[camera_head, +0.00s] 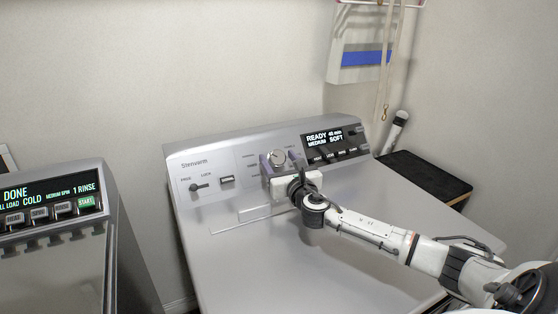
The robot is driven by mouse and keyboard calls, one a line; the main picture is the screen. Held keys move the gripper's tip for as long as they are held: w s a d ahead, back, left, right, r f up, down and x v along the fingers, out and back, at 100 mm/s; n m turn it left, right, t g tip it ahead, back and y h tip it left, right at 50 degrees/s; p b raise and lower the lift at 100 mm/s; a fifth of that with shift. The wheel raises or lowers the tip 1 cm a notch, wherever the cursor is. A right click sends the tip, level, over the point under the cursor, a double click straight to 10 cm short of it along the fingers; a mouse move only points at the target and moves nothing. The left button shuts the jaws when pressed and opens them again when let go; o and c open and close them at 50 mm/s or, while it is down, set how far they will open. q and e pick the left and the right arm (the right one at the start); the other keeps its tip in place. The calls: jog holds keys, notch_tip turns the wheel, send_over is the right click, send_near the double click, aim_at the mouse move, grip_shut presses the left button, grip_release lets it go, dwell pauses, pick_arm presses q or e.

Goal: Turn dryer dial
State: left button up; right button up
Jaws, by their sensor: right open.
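The dryer (250,255) is a silver machine with a raised control panel at its back. Its round silver dial (277,157) is in the middle of the panel, left of the lit display (330,138) reading READY, MEDIUM, SOFT. My right gripper (279,161) is at the panel, its purple-grey fingers open on the left and right of the dial. I cannot tell whether the fingers touch it. The gripper body hides the panel just below the dial. My left gripper is not in view.
A second machine (60,262) with a lit display stands at the left, a gap between them. Right of the dryer is a dark-topped stand (428,176). A white wall box (362,55) and hanging cords are above. The dryer's top is clear left of my right arm.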

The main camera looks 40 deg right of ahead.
jog(key=c, duration=1)
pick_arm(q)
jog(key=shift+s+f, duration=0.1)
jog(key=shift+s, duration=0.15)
pick_arm(e)
jog(key=shift+c, duration=0.3)
jog(key=shift+m, duration=0.4)
